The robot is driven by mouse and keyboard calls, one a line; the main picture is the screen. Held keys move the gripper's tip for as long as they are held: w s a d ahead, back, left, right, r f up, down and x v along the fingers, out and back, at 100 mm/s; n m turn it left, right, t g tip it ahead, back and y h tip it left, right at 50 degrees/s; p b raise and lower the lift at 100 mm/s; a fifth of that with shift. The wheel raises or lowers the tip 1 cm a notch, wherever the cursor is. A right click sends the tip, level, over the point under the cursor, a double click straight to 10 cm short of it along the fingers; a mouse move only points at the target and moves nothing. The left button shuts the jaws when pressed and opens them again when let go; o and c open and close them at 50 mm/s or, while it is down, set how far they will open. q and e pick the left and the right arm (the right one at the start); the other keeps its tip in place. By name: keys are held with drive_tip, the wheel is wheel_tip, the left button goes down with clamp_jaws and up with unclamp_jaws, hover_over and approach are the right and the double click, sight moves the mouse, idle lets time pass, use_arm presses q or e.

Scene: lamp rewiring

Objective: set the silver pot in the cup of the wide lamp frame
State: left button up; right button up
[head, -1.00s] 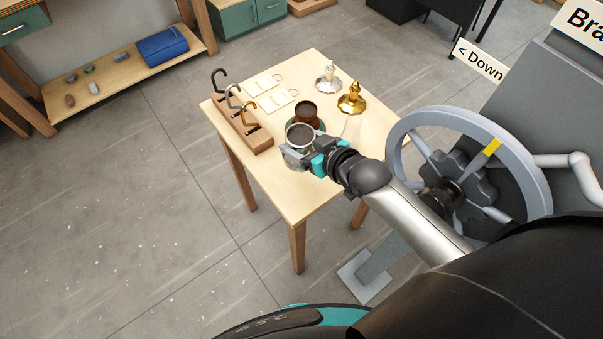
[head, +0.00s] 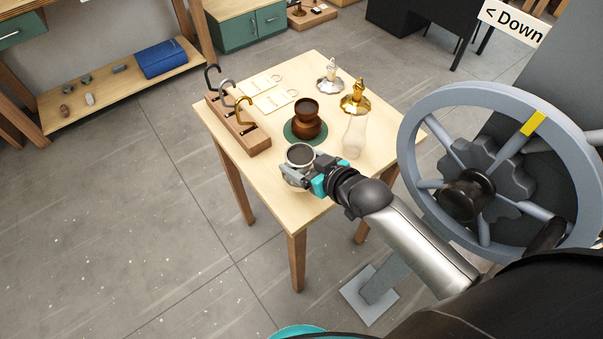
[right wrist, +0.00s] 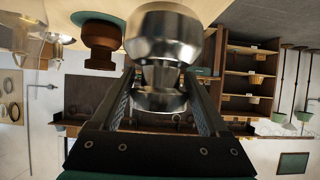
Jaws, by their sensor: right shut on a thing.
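The silver pot (head: 299,154), round with a dark top, is in my right gripper (head: 296,174) near the table's front edge. In the right wrist view the pot's shiny body (right wrist: 163,50) sits between the two fingers (right wrist: 160,100), which are shut on its narrower part. In the head view the pot overlaps the tabletop; whether it touches it I cannot tell. I cannot make out a wide lamp frame with a cup in either view. My left gripper is not in view.
A brown pot (head: 307,122) stands on a green mat (head: 292,136) behind the silver pot. Close by are a clear glass (head: 354,137), gold (head: 355,98) and silver (head: 330,79) fittings, and a hook rack (head: 236,128). A large handwheel (head: 410,150) stands at right.

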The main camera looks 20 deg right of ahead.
wheel_tip(320, 180, down, 4)
drive_tip(key=b, duration=0.3)
drive_tip(key=shift+r, duration=0.15)
drive_tip(key=shift+f+b, duration=0.3)
drive_tip(key=o, duration=1.6)
drive_tip(key=shift+f+b, duration=0.15)
drive_tip(key=shift+b, duration=0.4)
drive_tip(key=p+v, duration=0.2)
drive_tip(key=v, duration=1.3)
drive_tip(key=shift+s, duration=0.3)
